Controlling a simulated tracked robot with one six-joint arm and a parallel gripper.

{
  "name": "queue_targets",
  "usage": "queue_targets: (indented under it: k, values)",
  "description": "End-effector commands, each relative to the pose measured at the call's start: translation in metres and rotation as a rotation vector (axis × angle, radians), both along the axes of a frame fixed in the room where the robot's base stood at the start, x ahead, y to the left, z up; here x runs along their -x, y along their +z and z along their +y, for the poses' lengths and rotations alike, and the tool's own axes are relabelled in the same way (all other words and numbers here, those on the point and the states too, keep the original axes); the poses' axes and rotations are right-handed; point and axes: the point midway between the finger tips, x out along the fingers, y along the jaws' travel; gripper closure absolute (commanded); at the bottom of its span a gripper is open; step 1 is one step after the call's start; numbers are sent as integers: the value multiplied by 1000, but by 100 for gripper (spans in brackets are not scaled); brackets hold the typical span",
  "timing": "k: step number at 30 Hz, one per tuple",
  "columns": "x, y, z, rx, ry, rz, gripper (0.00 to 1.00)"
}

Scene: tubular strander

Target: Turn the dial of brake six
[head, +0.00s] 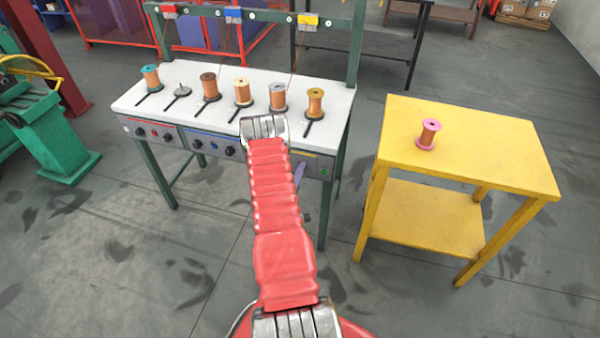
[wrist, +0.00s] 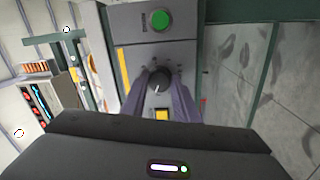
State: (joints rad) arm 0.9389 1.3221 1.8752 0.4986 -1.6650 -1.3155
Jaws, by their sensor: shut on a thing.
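In the wrist view a dark dial (wrist: 157,86) with a white pointer mark sits on the grey front panel, with tick marks around it. My gripper (wrist: 159,78) is shut on the dial, one purple-grey finger on each side. In the head view my red-sleeved arm reaches to the right end of the white-topped bench (head: 215,88). A finger of my gripper (head: 299,174) shows beside the arm there. The dial itself is hidden in that view.
Several copper spools, such as the rightmost one (head: 315,103), stand on the bench; the second post from the left (head: 181,91) is bare. A yellow table (head: 490,160) with a pink-flanged spool (head: 429,133) stands to the right. Floor lies open between them.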

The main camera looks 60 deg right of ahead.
Motion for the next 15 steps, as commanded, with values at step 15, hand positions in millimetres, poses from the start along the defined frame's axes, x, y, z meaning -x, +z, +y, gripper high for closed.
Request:
queue_targets:
  k: [15]
  values:
    - [-4, -3, 3, 31, 14, 242, 95]
